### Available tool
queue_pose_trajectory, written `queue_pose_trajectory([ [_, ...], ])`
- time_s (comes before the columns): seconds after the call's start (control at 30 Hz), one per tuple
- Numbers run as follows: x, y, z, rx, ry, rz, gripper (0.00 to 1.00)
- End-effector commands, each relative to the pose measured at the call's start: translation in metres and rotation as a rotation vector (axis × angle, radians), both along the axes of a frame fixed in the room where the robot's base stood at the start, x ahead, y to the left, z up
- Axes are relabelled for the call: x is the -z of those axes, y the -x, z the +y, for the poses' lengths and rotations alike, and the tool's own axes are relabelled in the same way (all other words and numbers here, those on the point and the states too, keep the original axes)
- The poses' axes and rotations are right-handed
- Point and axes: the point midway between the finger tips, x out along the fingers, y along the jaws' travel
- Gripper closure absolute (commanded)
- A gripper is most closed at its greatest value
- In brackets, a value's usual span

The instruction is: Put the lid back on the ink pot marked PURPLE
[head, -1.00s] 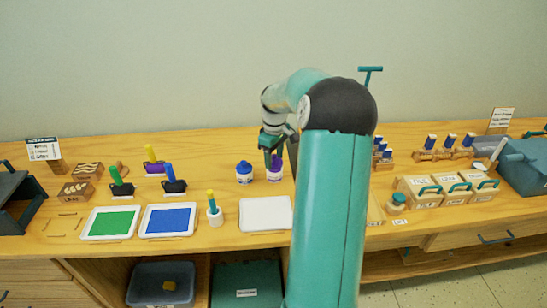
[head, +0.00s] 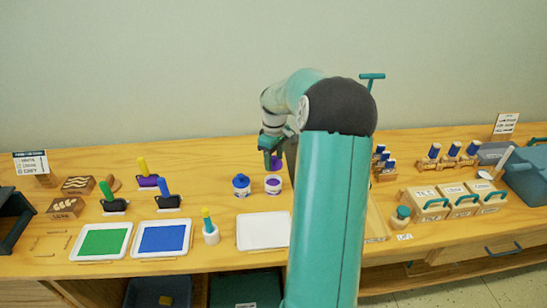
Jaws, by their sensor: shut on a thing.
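My gripper (head: 272,154) is shut on a small purple lid (head: 276,163), on the far side of the table. The white ink pot with a purple label (head: 273,187) stands upright just below it in the picture. The pot looks open, with purple showing inside its rim. The lid shows above the pot's far rim and looks apart from it; the exact height is hard to tell. The pot's label is too small to read. A second white pot with a blue lid (head: 241,182) stands close on the left. My arm hides the table to the right.
A white tray (head: 263,231) lies in front of the pots. A small pot with a yellow-topped handle (head: 209,228), a blue pad (head: 164,238) and a green pad (head: 101,241) are on the left. Boxes with teal handles (head: 462,197) stand at the right.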

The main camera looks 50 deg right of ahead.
Motion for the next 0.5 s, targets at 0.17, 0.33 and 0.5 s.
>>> queue_pose_trajectory([
  [0.17, 0.010, 0.000, 0.001, 0.000, -0.003, 0.002, 0.70],
  [0.33, 0.026, 0.001, 0.001, -0.001, -0.004, 0.003, 0.70],
  [0.5, 0.041, 0.000, 0.000, 0.001, -0.004, 0.002, 0.70],
])
